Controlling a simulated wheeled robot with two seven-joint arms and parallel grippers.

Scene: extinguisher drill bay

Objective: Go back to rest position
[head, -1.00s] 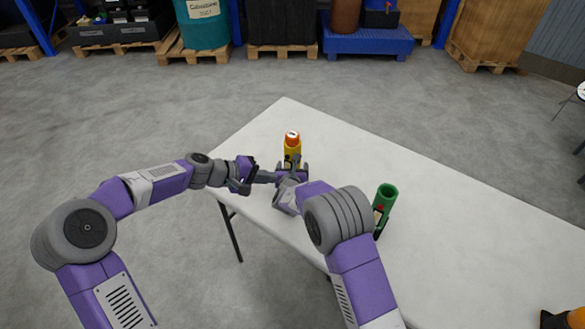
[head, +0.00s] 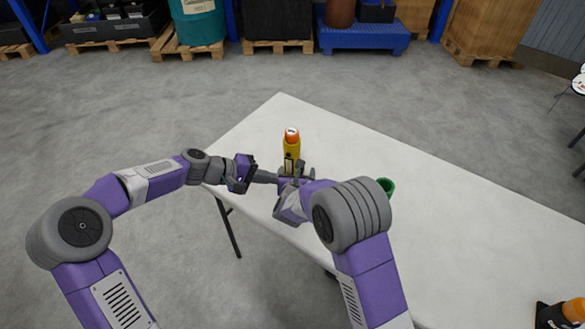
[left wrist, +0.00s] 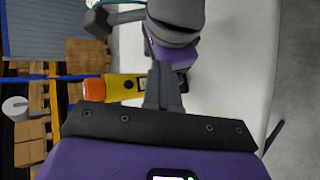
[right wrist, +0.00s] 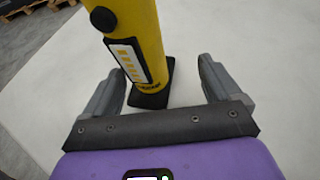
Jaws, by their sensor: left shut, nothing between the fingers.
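My right gripper (head: 295,170) is low, in front of the extinguisher's base. My left gripper (head: 271,177) is shut and empty, pointing right, close beside my right gripper. In the left wrist view the left gripper's closed fingers (left wrist: 163,85) overlap the extinguisher (left wrist: 128,87); whether they touch it I cannot tell.
The white table (head: 460,220) is mostly clear to the right. A green tube (head: 386,186) is partly hidden behind my right arm. A black and orange object (head: 562,313) sits at the lower right corner. Pallets and a blue platform (head: 362,40) stand far back.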

